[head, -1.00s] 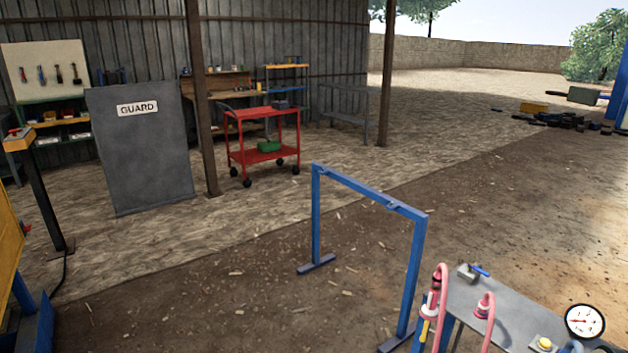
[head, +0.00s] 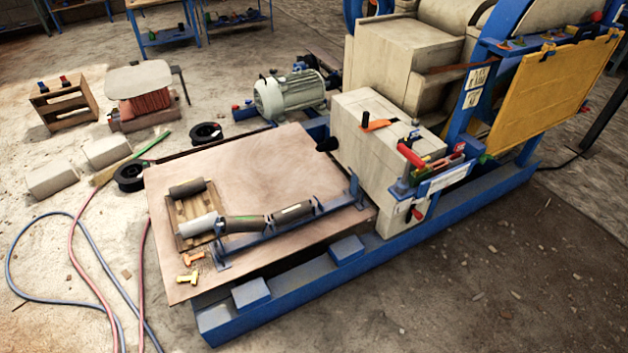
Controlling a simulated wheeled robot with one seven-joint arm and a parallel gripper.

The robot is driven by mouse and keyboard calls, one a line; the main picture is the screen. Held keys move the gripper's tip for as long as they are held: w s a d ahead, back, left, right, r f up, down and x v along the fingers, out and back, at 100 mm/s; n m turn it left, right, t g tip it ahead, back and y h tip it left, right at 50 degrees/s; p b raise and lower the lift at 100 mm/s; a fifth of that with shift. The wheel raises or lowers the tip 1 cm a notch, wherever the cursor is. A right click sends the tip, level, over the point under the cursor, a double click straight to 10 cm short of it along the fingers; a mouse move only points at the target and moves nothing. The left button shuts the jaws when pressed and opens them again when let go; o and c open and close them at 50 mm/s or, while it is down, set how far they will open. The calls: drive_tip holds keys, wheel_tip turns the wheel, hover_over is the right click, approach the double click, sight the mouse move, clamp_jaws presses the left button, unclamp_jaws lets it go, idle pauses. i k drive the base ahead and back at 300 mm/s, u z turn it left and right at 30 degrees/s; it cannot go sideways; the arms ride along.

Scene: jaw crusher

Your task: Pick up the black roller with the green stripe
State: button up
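Several rollers lie on a brown sheet (head: 262,168) laid over the blue frame. A dark roller with what looks like a thin green stripe (head: 245,224) sits in a blue bracket rail (head: 270,243), in line with a dark roller with a pale stripe (head: 293,212). A light grey roller (head: 197,225) and a plain dark roller (head: 188,187) lie on a small wooden pallet (head: 181,211) at the left. My gripper is not in view.
The jaw crusher's pale housing (head: 375,140) and yellow panel (head: 555,88) stand right of the sheet. Hoses (head: 85,265) cross the floor at left. Bare ground (head: 470,280) lies in front.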

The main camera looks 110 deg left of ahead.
sight(242, 224)
drive_tip(key=u, duration=4.15)
drive_tip(key=i, duration=1.65)
